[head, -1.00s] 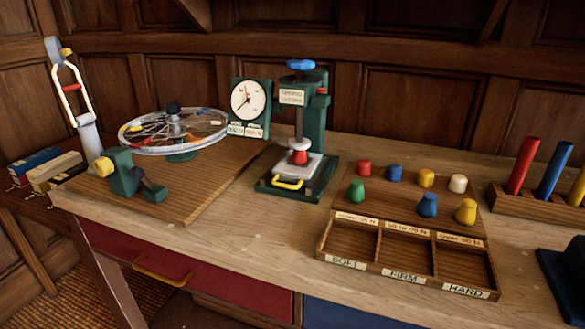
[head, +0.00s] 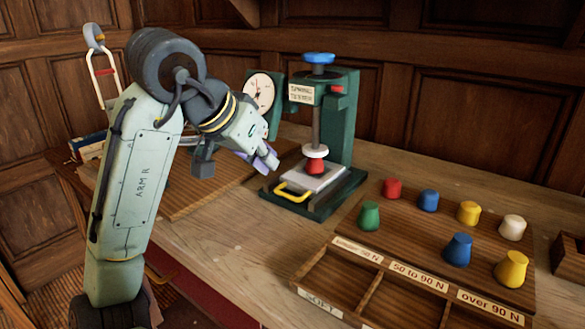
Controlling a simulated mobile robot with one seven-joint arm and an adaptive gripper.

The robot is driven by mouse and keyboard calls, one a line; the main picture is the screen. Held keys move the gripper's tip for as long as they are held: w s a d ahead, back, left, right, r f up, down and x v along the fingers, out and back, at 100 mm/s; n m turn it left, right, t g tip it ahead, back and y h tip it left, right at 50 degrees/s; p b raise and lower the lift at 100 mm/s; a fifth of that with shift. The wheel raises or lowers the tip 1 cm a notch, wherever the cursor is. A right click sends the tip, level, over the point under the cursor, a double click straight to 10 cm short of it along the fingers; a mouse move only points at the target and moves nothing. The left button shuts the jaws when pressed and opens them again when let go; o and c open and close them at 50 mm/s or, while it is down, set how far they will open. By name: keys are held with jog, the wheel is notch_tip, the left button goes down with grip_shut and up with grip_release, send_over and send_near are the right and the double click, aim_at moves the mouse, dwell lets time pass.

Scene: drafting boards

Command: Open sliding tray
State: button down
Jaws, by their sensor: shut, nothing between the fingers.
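The sliding tray (head: 318,178) is a pale plate with a yellow loop handle (head: 293,191) at its front. It sits in the base of a green press (head: 343,122) with a blue knob on top. A red plug (head: 315,166) stands on the tray, under a white disc on the press's shaft. My gripper (head: 268,160) is shut and empty, left of the tray and a little above the handle. It appears apart from the handle. The fingertips are small and seen from the side.
Right of the press, several coloured plugs stand on a wooden board (head: 399,220) with labelled compartments in front. Bare bench top (head: 237,235) lies in front of the press. A wood-panelled wall stands behind.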

aim_at(293, 185)
jog(key=x, duration=0.9)
jog(key=shift+w, duration=0.1)
jog(key=shift+p, duration=0.45)
